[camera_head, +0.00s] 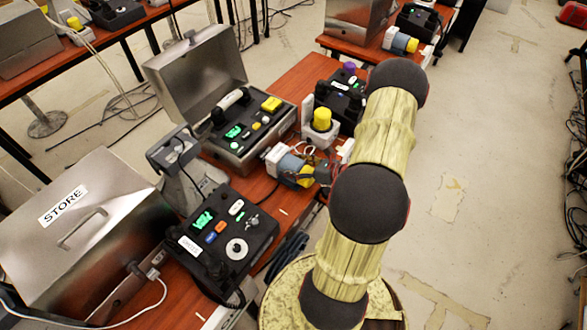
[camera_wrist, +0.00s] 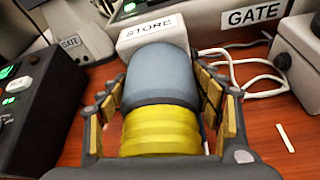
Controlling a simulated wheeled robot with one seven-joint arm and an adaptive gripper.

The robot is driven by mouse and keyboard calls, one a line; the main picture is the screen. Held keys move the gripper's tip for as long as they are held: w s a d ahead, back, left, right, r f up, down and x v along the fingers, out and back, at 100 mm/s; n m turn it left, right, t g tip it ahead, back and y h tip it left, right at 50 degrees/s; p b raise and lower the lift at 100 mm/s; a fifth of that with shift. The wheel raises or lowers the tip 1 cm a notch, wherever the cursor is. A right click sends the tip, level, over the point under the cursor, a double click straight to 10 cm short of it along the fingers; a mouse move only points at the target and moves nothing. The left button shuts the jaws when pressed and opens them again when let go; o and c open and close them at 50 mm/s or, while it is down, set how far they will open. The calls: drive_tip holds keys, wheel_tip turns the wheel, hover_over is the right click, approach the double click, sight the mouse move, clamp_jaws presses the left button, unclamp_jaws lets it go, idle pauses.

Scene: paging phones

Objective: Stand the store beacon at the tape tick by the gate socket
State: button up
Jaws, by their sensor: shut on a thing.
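The store beacon has a white end marked STORE (camera_wrist: 152,34), a blue-grey body (camera_wrist: 160,75) and a yellow ribbed end (camera_wrist: 158,130). In the head view the beacon (camera_head: 290,165) appears tipped over, its white end pointing left. My gripper (camera_head: 322,173) is shut on it; in the wrist view the fingers (camera_wrist: 160,105) flank its body. I cannot tell whether it touches the table. A pale tape tick (camera_wrist: 285,138) lies to its right in the wrist view. A GATE label (camera_wrist: 254,16) shows behind; the gate socket itself is not clear.
An upright white unit with a yellow top (camera_head: 321,120) stands close behind the beacon. An open metal case (camera_head: 245,150), a dark desk phone (camera_head: 222,240) and a closed STORE case (camera_head: 80,220) crowd the table. White cables (camera_wrist: 240,75) run beside the beacon.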

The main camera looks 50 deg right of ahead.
drive_tip(key=shift+d+f, duration=0.1)
drive_tip(key=shift+f, duration=0.1)
drive_tip(key=o, duration=1.9)
drive_tip(key=shift+o, duration=0.9)
